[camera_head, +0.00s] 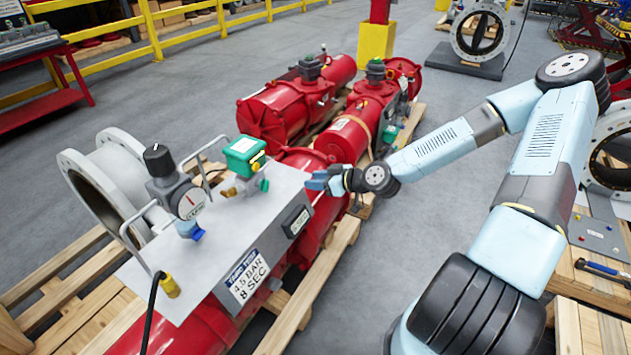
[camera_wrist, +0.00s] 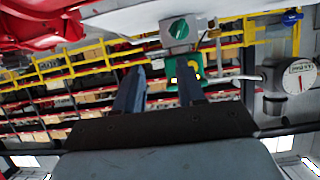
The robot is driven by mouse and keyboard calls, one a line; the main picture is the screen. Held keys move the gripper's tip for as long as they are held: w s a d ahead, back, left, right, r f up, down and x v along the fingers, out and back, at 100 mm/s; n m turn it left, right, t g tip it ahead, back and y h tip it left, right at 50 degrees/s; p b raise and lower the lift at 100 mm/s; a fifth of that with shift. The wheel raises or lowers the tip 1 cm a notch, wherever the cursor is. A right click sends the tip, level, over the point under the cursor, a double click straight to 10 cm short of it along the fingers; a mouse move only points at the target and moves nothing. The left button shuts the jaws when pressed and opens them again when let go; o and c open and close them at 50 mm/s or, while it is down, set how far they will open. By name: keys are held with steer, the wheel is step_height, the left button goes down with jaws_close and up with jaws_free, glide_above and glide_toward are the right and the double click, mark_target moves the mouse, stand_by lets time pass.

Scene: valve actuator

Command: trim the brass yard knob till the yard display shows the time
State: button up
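The yard panel (camera_head: 220,270) lies on the red actuator and carries a sign reading "YARD TEST 4.5 BAR 8 SEC" (camera_head: 248,277). A small dark-framed display (camera_head: 297,222) sits at its right edge; its reading is too small to make out. A green block (camera_head: 243,155) with a small yellow or brass-coloured part (camera_head: 256,167) stands at the panel's far side; I cannot tell whether this part is the brass knob. My gripper (camera_head: 316,182) is right of the block, beside the panel's far right corner. In the wrist view its fingers (camera_wrist: 160,66) are apart and nothing shows held.
A regulator with a black cap and round gauge (camera_head: 190,203) stands on the panel, with bent metal handles around it. A black cable with a yellow plug (camera_head: 170,287) rises at the front left. More red actuators (camera_head: 290,105) lie behind on pallets.

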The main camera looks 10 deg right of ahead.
steer(key=shift+s+d+r, duration=0.25)
steer(key=shift+s+d, duration=0.05)
steer(key=shift+d, duration=0.3)
stand_by(0.3)
